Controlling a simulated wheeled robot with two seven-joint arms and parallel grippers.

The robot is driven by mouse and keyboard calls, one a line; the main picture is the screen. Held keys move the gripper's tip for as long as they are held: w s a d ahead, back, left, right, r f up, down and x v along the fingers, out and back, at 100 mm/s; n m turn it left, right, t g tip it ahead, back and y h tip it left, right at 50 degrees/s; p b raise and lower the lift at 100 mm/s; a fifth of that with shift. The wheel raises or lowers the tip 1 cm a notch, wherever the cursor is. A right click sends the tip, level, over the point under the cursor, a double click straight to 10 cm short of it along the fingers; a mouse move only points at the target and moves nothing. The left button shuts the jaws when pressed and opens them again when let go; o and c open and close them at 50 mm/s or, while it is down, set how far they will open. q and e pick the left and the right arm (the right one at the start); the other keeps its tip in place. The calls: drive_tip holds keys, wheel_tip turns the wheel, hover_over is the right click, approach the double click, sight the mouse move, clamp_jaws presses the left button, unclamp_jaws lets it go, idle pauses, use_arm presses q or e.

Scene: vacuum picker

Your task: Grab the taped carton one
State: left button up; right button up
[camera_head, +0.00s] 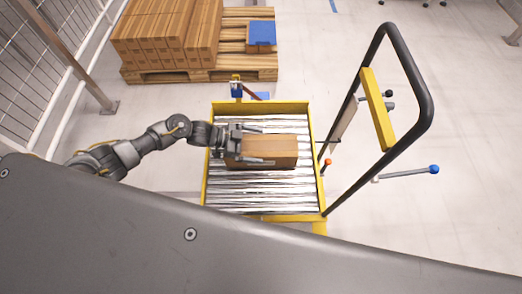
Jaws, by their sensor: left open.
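A brown carton (270,146) lies on the roller bed inside a yellow frame. Any tape on it is too small to tell. My left gripper (255,145) is open at the carton's left end. One finger shows along its far side and the other over its near side; I cannot tell whether they touch it. My right gripper is not in view.
The yellow-framed roller cart (260,216) has a black handle (424,95) with a yellow bar standing up at the right. A wooden pallet (200,75) with stacked brown cartons (165,45) and a blue-topped box (262,35) stands at the back. A mesh fence (35,70) runs along the left.

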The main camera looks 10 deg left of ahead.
use_arm(q)
drive_tip(key=c, duration=1.8)
drive_tip(key=shift+o, duration=0.2)
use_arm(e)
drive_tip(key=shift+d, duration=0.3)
use_arm(q)
drive_tip(key=shift+r, duration=0.1)
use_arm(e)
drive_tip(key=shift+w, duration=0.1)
